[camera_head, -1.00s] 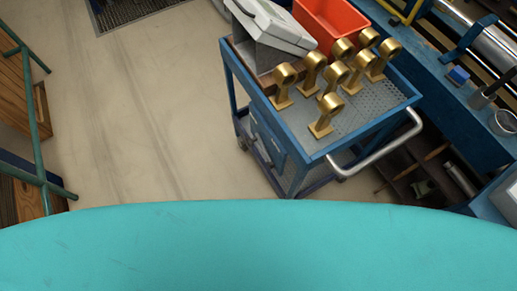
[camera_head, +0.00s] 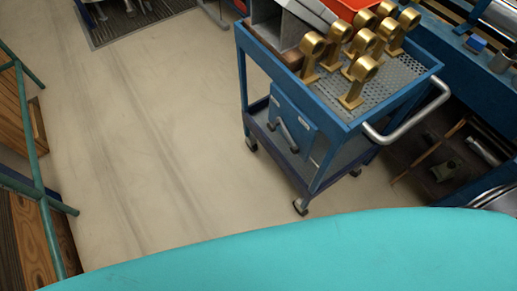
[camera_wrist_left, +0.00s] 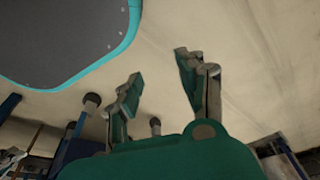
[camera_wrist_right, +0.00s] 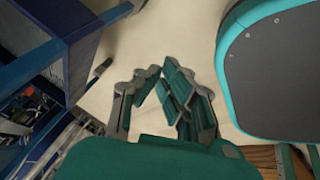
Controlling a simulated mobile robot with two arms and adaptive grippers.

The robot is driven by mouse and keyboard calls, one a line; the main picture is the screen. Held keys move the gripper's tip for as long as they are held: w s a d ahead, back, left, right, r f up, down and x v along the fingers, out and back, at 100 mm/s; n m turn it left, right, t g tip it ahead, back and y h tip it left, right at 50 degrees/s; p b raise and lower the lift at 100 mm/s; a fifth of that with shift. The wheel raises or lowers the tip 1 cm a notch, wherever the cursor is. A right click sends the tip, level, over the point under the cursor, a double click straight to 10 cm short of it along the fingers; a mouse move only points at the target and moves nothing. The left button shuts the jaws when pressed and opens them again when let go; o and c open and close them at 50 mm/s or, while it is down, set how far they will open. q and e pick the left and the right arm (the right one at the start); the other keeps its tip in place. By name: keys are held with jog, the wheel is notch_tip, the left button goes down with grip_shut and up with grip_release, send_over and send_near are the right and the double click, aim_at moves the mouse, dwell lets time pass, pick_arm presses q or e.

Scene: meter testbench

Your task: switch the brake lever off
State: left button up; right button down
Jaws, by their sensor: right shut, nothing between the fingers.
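I cannot make out a brake lever in any view. My left gripper (camera_wrist_left: 158,68) is open in the left wrist view, with its two green-padded fingers apart and only floor between them. My right gripper (camera_wrist_right: 162,75) is shut and empty in the right wrist view, its green pads close together over the floor. Neither gripper shows in the head view.
A blue cart (camera_head: 342,128) with a silver push handle (camera_head: 412,120) carries several brass ring-topped parts (camera_head: 357,82) and a red bin (camera_head: 352,4). A blue workbench (camera_head: 455,58) stands behind it. Green railing (camera_head: 40,150) runs at left. Open floor (camera_head: 150,130) lies between.

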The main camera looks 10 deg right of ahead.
pick_arm(q)
jog(key=w+d+r+t+b, duration=0.1)
jog(key=w+d+t+b, duration=0.15)
jog(key=w+b, duration=1.2)
pick_arm(e)
jog(key=w+a+n+t+y, duration=0.1)
jog(key=w+n+t, duration=0.9)
jog(key=w, duration=0.9)
pick_arm(q)
notch_tip(320, 180, up, 12)
jog(key=w+t+h+b, duration=0.1)
jog(key=w+t+b, duration=0.1)
jog(key=b, duration=1.2)
jog(key=shift+d+t, duration=0.15)
jog(key=shift+t, duration=0.7)
pick_arm(e)
jog(key=w+a+r+n+t+y, duration=0.1)
jog(key=w+r+n+t+y, duration=0.1)
jog(key=r+n, duration=0.4)
jog(key=w+a+r+n+t+y, duration=0.1)
jog(key=r+n, duration=0.5)
jog(key=n, duration=0.7)
jog(key=shift+w+r+t+y, duration=0.3)
jog(key=shift+w+t+y, duration=0.75)
jog(key=shift+w, duration=0.6)
pick_arm(q)
jog(key=shift+f, duration=0.1)
